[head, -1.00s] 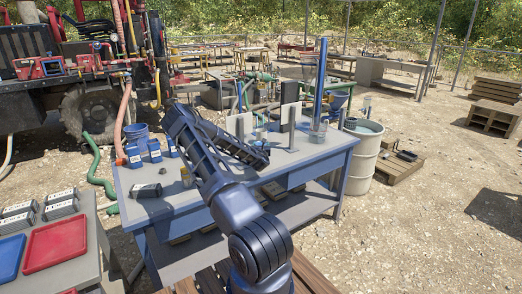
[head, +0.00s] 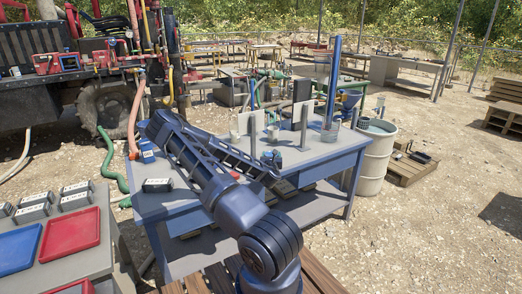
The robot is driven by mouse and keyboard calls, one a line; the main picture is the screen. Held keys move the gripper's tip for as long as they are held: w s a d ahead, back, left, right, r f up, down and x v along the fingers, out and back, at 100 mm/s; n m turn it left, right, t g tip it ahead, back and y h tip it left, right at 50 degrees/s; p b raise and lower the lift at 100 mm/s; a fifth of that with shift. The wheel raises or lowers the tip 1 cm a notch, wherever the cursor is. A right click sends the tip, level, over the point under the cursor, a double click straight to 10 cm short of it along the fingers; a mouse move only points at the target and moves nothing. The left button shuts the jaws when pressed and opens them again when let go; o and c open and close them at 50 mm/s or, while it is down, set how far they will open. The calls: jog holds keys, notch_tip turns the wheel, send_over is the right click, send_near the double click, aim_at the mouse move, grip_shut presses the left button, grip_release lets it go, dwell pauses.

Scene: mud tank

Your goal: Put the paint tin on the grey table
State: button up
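I cannot make out the paint tin for certain; several small items on the blue-framed workbench (head: 160,208) are tiny or behind my arm. One small pale can-like item (head: 234,136) stands near the bench's back edge. A grey-topped table (head: 88,222) is at the lower left, with a red tray (head: 70,236) and a blue tray (head: 18,250) on it. My arm is folded over the workbench.
Several dark cases (head: 34,208) stand on the grey-topped table, and another (head: 157,185) lies on the workbench. A pale drum (head: 375,160) and a wooden pallet (head: 410,170) are right of the bench. Hoses run behind it at the left. Open gravel (head: 420,235) lies to the right.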

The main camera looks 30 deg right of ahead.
jog(key=shift+s+a, duration=0.15)
jog(key=shift+s, duration=0.1)
jog(key=w+a+n+t+y, duration=0.1)
jog(key=w+a, duration=0.1)
jog(key=a, duration=0.4)
jog(key=w+a+n+y, duration=0.1)
jog(key=w+a+y, duration=0.1)
jog(key=a, duration=0.5)
jog(key=w+a+r+n+t+y, duration=0.1)
jog(key=w+a+y, duration=0.1)
jog(key=a, duration=0.5)
jog(key=shift+w+a+n+t, duration=0.1)
jog(key=shift+w+n+t, duration=0.2)
jog(key=shift+w, duration=0.2)
jog(key=a+n+y, duration=0.3)
jog(key=a+y, duration=0.2)
jog(key=a, duration=1.2)
jog(key=shift+w+a+f+t, duration=0.2)
jog(key=shift+w+a+t, duration=0.1)
jog(key=shift+w, duration=0.1)
jog(key=shift+r, duration=0.1)
